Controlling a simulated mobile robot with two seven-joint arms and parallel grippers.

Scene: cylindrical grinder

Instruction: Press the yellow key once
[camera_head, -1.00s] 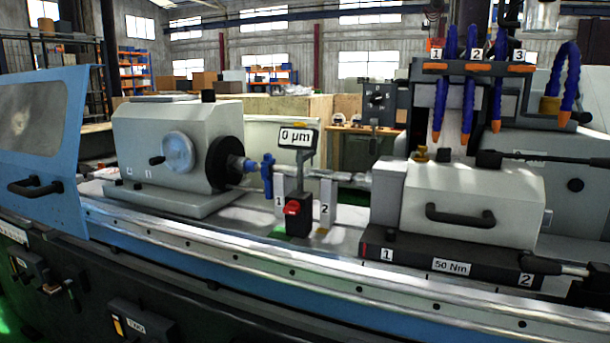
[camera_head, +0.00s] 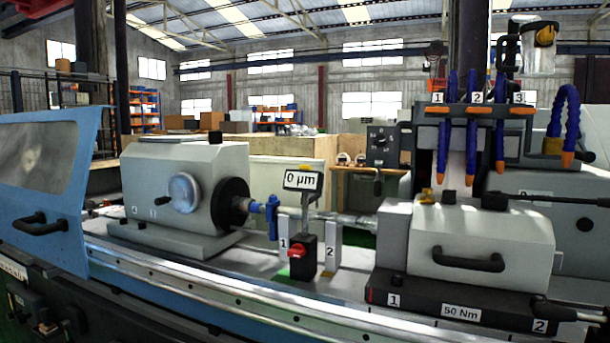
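A small yellow piece (camera_head: 305,168) sits on the top edge of the gauge display (camera_head: 303,181), which reads 0 µm. It looks like a key, but it is too small to make out well. The display stands on a thin post above a dark block with a red knob (camera_head: 298,250), between plates marked 1 and 2. A brass-yellow fitting (camera_head: 427,195) is on top of the right-hand housing, and a yellow patch (camera_head: 327,273) lies at the foot of plate 2. Neither of my grippers is in view.
The grey headstock (camera_head: 185,195) stands left of the gauge, and the white housing with a black handle (camera_head: 480,240) right of it. Blue coolant hoses (camera_head: 472,130) hang above the housing. A blue door (camera_head: 45,190) is at far left. The rail (camera_head: 220,285) in front is clear.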

